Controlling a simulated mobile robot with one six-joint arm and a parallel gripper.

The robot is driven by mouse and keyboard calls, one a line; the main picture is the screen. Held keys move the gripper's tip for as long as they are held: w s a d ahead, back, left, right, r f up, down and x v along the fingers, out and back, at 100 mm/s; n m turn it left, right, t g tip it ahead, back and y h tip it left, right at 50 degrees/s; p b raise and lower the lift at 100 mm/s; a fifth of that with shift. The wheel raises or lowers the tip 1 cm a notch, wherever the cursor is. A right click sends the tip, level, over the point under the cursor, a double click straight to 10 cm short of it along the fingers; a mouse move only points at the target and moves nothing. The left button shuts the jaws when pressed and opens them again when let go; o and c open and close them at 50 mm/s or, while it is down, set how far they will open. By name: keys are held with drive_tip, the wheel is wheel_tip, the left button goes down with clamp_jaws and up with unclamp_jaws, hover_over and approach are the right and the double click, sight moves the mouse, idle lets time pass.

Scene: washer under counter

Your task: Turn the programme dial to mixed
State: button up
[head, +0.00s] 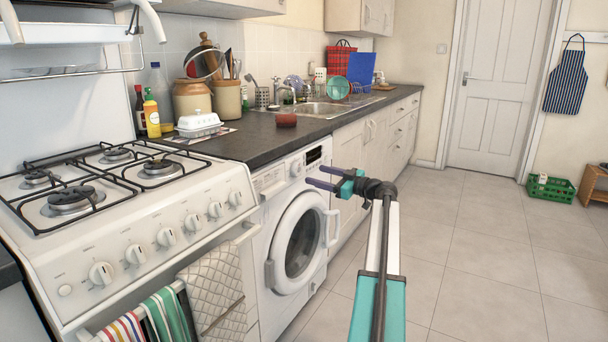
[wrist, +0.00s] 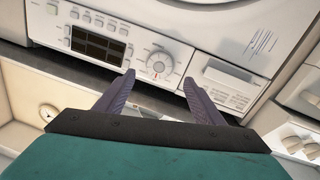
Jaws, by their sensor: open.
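The washing machine (head: 285,262) stands under the counter, with a control panel along its top. The programme dial (head: 295,170) is a round pale knob on that panel. In the wrist view the panel appears upside down, and the dial (wrist: 158,62) lies between and just beyond the fingertips. A small reddish mark shows on the dial; the programme labels around it are too small to read. My gripper (head: 308,174) is open and empty in front of the panel. Its two purple fingers (wrist: 158,77) point at the dial, one on each side in the picture, with no clear contact.
The panel's dark display (wrist: 97,46) and several buttons sit beside the dial, with the detergent drawer (wrist: 228,84) on the other side. The round washer door (head: 300,243) is closed. The cooker (head: 130,220) stands left. A reddish-brown object (head: 286,120) lies on the counter (head: 250,145).

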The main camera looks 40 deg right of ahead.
sight(299, 170)
drive_tip(key=shift+w+a+b, duration=0.2)
drive_tip(key=shift+w+b, duration=0.05)
drive_tip(key=shift+w, duration=1.05)
drive_tip(key=shift+w+a+b, duration=0.2)
drive_tip(key=shift+w, duration=1.05)
drive_tip(key=shift+w+a+b, duration=0.2)
drive_tip(key=shift+w+b, duration=0.05)
drive_tip(key=shift+w, duration=1.05)
drive_tip(key=shift+c, duration=0.3)
drive_tip(key=c, duration=1)
